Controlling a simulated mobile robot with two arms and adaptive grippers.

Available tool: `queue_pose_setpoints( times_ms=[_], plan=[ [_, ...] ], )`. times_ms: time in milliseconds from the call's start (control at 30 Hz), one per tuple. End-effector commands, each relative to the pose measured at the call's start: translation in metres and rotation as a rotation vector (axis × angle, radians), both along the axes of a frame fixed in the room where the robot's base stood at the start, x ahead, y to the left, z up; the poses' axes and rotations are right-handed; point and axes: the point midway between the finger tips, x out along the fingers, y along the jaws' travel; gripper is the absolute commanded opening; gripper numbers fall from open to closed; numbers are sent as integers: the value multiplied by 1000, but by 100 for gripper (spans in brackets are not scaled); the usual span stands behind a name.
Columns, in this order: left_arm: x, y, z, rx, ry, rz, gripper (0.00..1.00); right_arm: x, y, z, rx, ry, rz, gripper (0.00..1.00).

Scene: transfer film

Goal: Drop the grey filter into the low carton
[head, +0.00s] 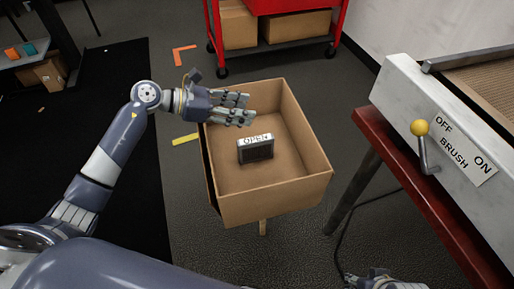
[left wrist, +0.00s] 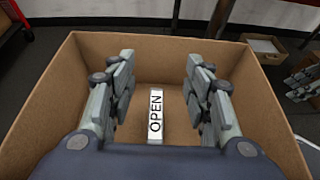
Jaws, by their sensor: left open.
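A dark grey block with a pale edge marked OPEN, which looks like the grey filter (head: 256,151), rests inside an open brown carton (head: 275,203). In the left wrist view the pale OPEN strip (left wrist: 155,117) shows between and beyond my fingers, on the floor of the carton (left wrist: 50,95). My left gripper (head: 244,109) is open and empty, above the carton's far left part, apart from the filter. Its spread fingers also show in the left wrist view (left wrist: 160,85). My right gripper (head: 385,280) shows only in part at the bottom edge; its opening is unclear.
A bench with a red frame (head: 392,160) carries a pale machine (head: 410,95) with a yellow-knobbed lever at right. A red cart (head: 345,20) holding cartons stands behind. A black mat (head: 110,75) lies at left. Dark floor around the carton is mostly clear.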

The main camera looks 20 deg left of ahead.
Motion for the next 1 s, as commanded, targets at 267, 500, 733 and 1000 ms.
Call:
queue_pose_setpoints(
  times_ms=[267,500,733,1000],
  plan=[
    [-27,46,21,4,2,1,46,0,0,0,0,0,0,40],
    [-36,61,29,0,-1,0,46,0,0,0,0,-1,0,40],
    [-37,62,30,0,-1,0,46,0,0,0,-1,-1,0,40],
    [-37,62,30,-1,-1,0,46,0,0,0,0,0,0,40]
  ],
)
